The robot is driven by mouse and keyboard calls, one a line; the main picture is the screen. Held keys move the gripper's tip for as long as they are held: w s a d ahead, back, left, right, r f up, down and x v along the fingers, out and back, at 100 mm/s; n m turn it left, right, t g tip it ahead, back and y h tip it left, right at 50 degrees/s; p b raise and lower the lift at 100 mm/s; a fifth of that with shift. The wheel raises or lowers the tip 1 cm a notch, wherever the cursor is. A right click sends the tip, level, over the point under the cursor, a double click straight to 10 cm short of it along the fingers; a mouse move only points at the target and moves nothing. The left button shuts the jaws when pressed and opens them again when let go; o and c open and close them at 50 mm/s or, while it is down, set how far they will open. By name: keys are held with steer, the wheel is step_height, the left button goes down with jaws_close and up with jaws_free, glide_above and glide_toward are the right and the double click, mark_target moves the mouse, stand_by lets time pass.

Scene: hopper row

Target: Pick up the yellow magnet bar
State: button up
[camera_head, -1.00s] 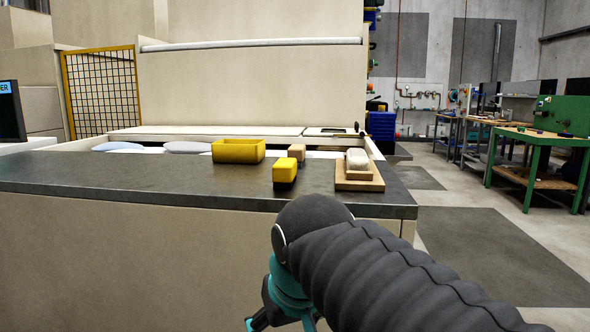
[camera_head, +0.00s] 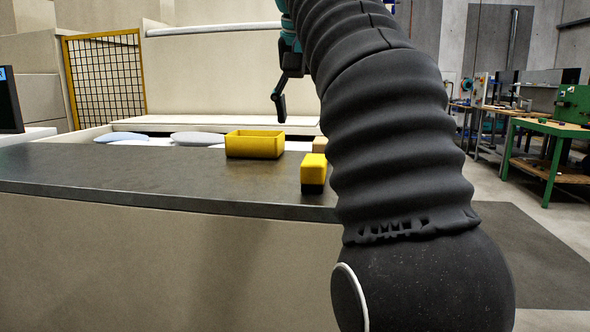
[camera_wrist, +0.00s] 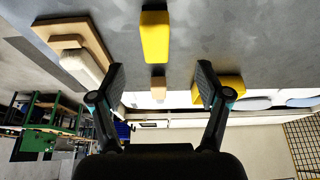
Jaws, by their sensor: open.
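The yellow magnet bar (camera_head: 313,172) is a yellow block with a dark lower part. It stands on the dark counter near its front edge, left of my arm in the head view. In the wrist view the yellow magnet bar (camera_wrist: 155,38) shows at the top, beyond and between the open fingers. My gripper (camera_wrist: 160,83) is open and empty. In the head view my gripper (camera_head: 279,106) hangs above and behind the counter, partly hidden by my arm, clear of the bar.
A yellow open bin (camera_head: 254,144) sits on the counter left of the bar. A wooden board (camera_wrist: 75,38) with a white block (camera_wrist: 82,66) lies on the counter; my arm hides them in the head view. A small tan block (camera_wrist: 158,87) is near the bar. The counter's left part is clear.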

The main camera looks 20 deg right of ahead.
mark_target(314, 160)
steer(key=x, duration=0.2)
steer(key=b+x, duration=0.1)
steer(key=x, duration=0.4)
steer(key=shift+w+d+f+b, duration=0.15)
steer(key=shift+d+f+b, duration=0.1)
steer(key=shift+d+b, duration=0.1)
steer(key=shift+w+d+b+x, duration=0.15)
steer(key=shift+b+x, duration=0.2)
steer(key=shift+x, duration=1.15)
steer(key=shift+w+d+b+x, duration=0.15)
steer(key=shift+b+x, duration=0.2)
steer(key=shift+x, duration=1.2)
steer(key=shift+r, duration=0.25)
steer(key=shift+s, duration=0.1)
steer(key=shift+c, duration=0.2)
steer(key=c, duration=1.4)
steer(key=shift+r, duration=0.1)
